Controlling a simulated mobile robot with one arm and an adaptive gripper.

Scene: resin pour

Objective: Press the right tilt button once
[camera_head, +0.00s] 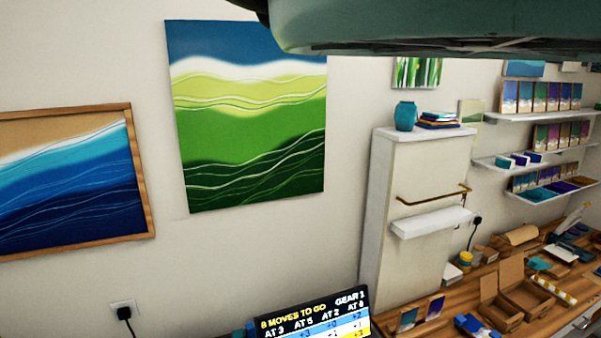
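The right tilt button is not visible in this view. A dark display screen (313,318) at the bottom edge reads "8 MOVES TO GO" and "GEAR 1", with "AT 3", "AT 5", "AT 2" and "AT 6" below. Its lower part is cut off by the frame. Blue and yellow rows with small numbers show under the headings. My gripper is not in view.
A wooden workbench (455,312) at the lower right holds open cardboard boxes (516,300) and small items. A white cabinet (408,165) stands against the wall, with shelves (540,115) to its right. A large dark green shape (430,28) covers the top right.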

